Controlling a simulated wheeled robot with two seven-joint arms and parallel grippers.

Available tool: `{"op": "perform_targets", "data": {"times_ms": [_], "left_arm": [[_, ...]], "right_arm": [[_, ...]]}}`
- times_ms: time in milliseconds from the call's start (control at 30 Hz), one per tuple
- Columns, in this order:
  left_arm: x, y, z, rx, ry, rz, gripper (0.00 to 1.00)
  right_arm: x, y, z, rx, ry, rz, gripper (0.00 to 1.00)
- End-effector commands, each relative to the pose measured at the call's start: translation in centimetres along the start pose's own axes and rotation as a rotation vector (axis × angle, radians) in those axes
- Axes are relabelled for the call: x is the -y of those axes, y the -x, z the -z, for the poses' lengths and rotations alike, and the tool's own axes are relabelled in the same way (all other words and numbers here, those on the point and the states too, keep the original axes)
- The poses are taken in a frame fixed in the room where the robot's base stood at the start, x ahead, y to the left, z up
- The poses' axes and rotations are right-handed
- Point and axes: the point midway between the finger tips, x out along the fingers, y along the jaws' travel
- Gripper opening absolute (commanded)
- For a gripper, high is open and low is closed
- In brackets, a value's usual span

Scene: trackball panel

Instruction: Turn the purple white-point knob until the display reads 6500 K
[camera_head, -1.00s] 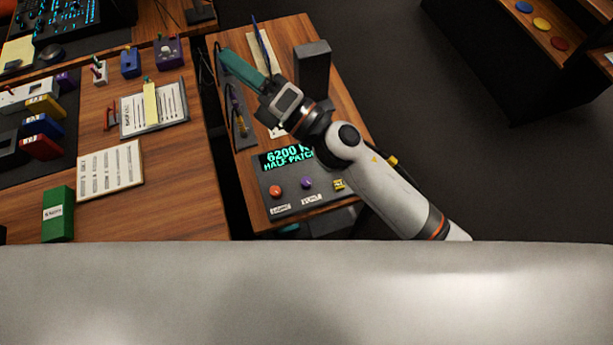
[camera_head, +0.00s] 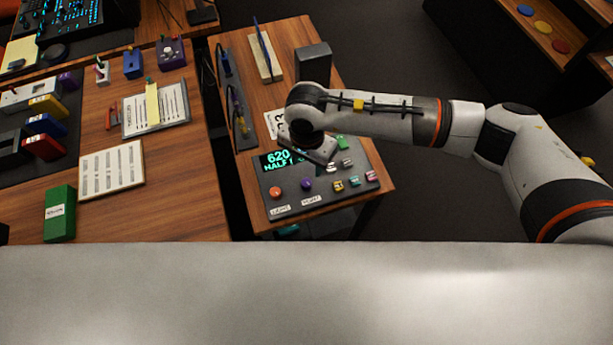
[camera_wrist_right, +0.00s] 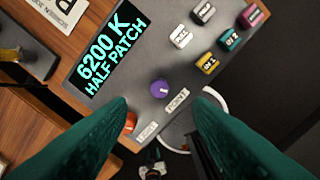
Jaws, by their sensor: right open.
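The purple knob (camera_head: 307,184) stands on the grey panel (camera_head: 325,200), to the right of an orange knob (camera_head: 275,192). In the right wrist view the purple knob (camera_wrist_right: 160,88) lies ahead of and between my two green fingers, apart from both. The display (camera_wrist_right: 108,50) reads 6200 K, HALF PATCH; in the head view my arm partly covers the display (camera_head: 279,161). My right gripper (camera_wrist_right: 160,112) is open and empty, above the panel; in the head view the wrist (camera_head: 316,148) hides its fingers. My left gripper is not in view.
Several coloured blocks (camera_head: 355,181) sit on the panel's right side. A dark upright block (camera_head: 313,65) stands at the back of the small table. The left table (camera_head: 150,215) holds papers and boxes.

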Motion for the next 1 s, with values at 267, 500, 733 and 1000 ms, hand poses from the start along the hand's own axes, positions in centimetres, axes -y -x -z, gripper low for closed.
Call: {"op": "perform_targets", "data": {"times_ms": [267,500,733,1000], "left_arm": [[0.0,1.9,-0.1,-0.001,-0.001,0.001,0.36],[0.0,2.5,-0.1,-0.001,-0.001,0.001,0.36],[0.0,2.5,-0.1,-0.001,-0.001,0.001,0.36],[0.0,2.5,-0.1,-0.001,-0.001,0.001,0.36]], "right_arm": [[0.0,-5.5,0.2,-0.006,-0.004,0.003,0.47],[0.0,-8.7,0.2,-0.005,-0.003,-0.001,0.47],[-0.1,-9.4,0.1,-0.004,-0.002,-0.003,0.47],[-0.1,-9.4,0.1,-0.005,-0.002,-0.003,0.29]]}}
